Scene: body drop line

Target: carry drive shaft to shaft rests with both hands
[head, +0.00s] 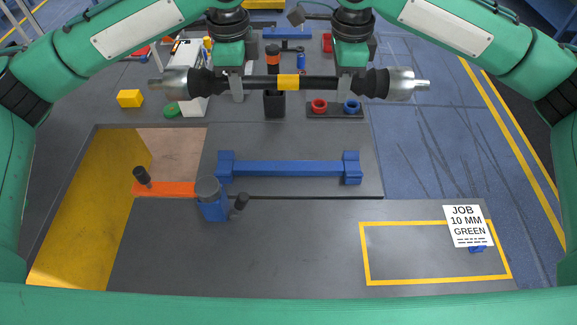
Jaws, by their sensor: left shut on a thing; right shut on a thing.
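The drive shaft (262,82) is a black bar with a yellow band in the middle, dark boots and silver ends. It hangs level in the air across the upper part of the head view. My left gripper (237,88) is shut on the shaft left of the band. My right gripper (344,87) is shut on it right of the band. The shaft rests (290,168) look to be the blue bar with a raised block at each end, on the grey table below and nearer than the shaft. Nothing lies on them.
A blue vise-like fixture (212,205) and an orange strip (165,189) with a black knob stand left of the rests. A job sign (467,226) stands by a yellow-outlined area at right. Red and blue rings (335,109) sit behind. The front table is mostly clear.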

